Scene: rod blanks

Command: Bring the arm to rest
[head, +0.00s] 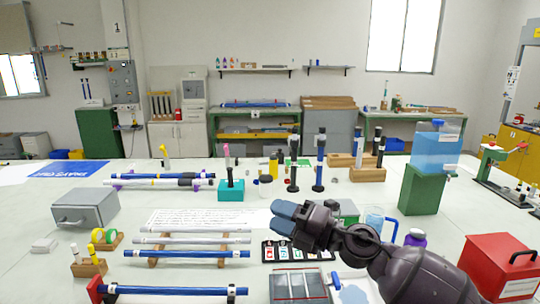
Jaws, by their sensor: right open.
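My right arm comes in from the lower right, and its dark gripper (284,218) points left over the middle of the table. The jaws are open with nothing seen between them. The gripper hangs above the black tray of small labelled parts (268,252) and right of the rod rack. Several rods, such as the blue one (200,254) and the white one (205,240), lie across wooden supports to its left. My left gripper is not in view. The arm hides part of the table behind it.
A red box (500,262) stands at the right, and a green stand with a blue tank (420,185) behind the arm. A grey box (85,208) is at the left. Upright dark rods (320,165) and a teal block (231,190) stand farther back. Bare white table shows at the left.

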